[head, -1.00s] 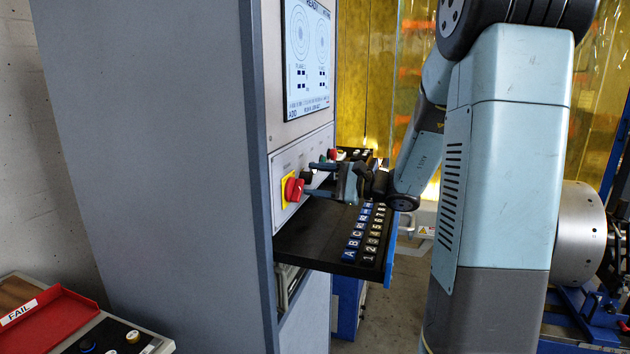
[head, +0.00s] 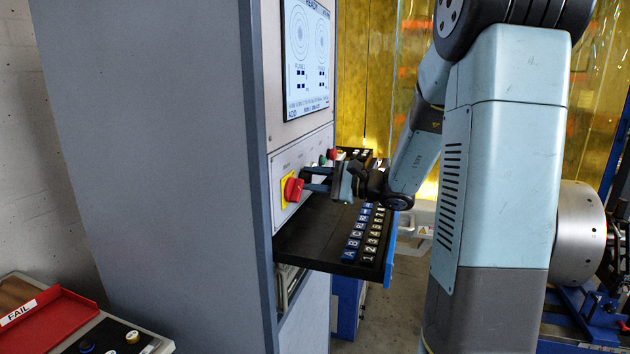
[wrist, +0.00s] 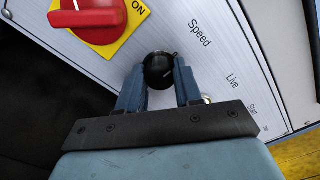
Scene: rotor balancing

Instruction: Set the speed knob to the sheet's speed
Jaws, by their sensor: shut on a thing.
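The speed knob (wrist: 159,70) is round and black, on the light panel beside the printed word "Speed" in the wrist view. My gripper (wrist: 160,84) is shut on this knob, one blue finger on each side of it. In the head view my gripper (head: 308,179) reaches the cabinet's front panel, and the knob cannot be made out there. The knob's pointer setting cannot be read clearly. The screen (head: 307,58) on the cabinet shows "READY" and two round plots. The speed sheet is not identifiable in these views.
A red rotary switch on a yellow plate (head: 286,202) sits close beside my gripper. Below is a black shelf (head: 300,247) with rows of lettered and numbered keys (head: 360,232). A red FAIL tray (head: 50,318) lies at lower left. A metal rotor (head: 578,235) stands at right.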

